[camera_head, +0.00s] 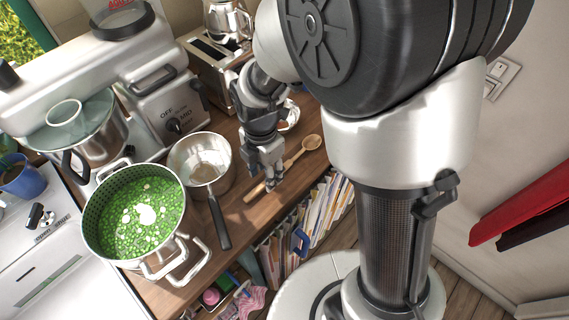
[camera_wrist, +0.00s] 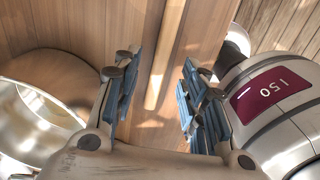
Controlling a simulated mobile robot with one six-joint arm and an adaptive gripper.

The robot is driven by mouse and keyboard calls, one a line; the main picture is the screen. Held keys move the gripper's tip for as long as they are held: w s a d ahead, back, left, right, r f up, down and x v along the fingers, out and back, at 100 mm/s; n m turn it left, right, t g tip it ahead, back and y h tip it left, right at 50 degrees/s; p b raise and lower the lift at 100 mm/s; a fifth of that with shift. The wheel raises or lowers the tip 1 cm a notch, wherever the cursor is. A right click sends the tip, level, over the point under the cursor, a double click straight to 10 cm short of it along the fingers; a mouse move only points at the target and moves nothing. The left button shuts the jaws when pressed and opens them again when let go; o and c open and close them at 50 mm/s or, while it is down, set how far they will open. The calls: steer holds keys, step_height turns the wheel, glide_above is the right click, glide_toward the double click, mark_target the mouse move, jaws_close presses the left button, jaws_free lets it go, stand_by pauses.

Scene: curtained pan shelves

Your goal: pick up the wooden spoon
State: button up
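The wooden spoon lies on the wooden counter in the head view, its round bowl (camera_head: 311,142) to the upper right and its handle (camera_head: 255,192) running down to the left. My gripper (camera_head: 268,178) points down over the handle, close to the counter. In the wrist view my gripper (camera_wrist: 157,82) is open, with one blue-padded finger on each side. A pale strip of the spoon's handle (camera_wrist: 164,62) shows between the fingers. I cannot tell whether the fingertips reach down beside the handle. In the head view the gripper hides part of the handle.
A saucepan (camera_head: 191,158) stands left of the gripper, its dark handle toward the counter's front. A pot of green peas (camera_head: 137,208) is further left. A toaster (camera_head: 213,62) stands behind. Books (camera_head: 325,212) fill the shelf below the counter's front edge.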

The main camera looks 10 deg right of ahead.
step_height(320, 180, down, 3)
steer(key=shift+r+b, duration=0.1)
steer(key=shift+b, duration=0.25)
jaws_close()
